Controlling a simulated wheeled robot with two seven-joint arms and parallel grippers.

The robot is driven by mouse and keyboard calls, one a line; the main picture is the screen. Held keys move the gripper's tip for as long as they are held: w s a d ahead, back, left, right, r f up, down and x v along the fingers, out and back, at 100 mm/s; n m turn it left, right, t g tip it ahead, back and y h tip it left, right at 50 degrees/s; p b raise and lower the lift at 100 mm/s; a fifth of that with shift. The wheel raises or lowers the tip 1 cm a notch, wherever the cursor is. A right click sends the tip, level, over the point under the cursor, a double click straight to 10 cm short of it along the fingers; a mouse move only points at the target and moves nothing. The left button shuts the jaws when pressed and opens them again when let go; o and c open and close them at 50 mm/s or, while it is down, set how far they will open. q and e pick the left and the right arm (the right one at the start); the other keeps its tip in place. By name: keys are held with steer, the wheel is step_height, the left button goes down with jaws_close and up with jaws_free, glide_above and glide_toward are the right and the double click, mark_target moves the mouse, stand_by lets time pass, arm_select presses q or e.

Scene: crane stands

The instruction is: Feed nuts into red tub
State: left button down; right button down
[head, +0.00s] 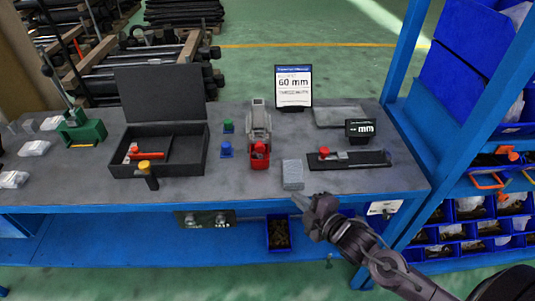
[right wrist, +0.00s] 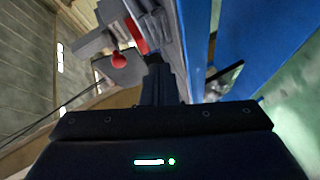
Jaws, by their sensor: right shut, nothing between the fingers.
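A red tub-like part (head: 260,160) sits at the front foot of a grey upright device (head: 259,118) on the grey bench top. A red knob shows at the tub; its contents are too small to make out. No loose nuts are clearly seen on the bench. My right gripper (head: 299,201) is shut and empty, just off the bench's front edge, right of and nearer than the red tub. In the right wrist view, its dark fingers (right wrist: 160,84) are together, with a red part (right wrist: 136,35) and red knob (right wrist: 118,61) beyond them. My left gripper is out of view.
A grey block (head: 293,174) stands near the front edge by my gripper. A black open case (head: 185,165) lies left, a black fixture (head: 350,160) right, a "60 mm" sign (head: 293,87) behind. A blue bin (head: 279,233) sits on the lower shelf. Blue posts (head: 405,50) rise right.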

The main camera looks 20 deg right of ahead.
step_height(320, 180, up, 4)
steer(key=n+t+y, duration=0.1)
steer(key=n+y, duration=0.3)
steer(key=n, duration=0.2)
steer(key=y+p, duration=0.1)
steer(key=p, duration=0.2)
glide_toward(256, 151)
steer(key=a, duration=0.3)
steer(key=shift+w+a+r+n, duration=0.15)
steer(key=shift+w+a+n, duration=0.15)
steer(key=w, duration=0.3)
steer(key=shift+w+d+p, duration=0.2)
steer(key=shift+p, duration=0.15)
steer(key=shift+w+d+f, duration=0.2)
steer(key=shift+w+f, duration=0.05)
steer(key=shift+w, duration=0.25)
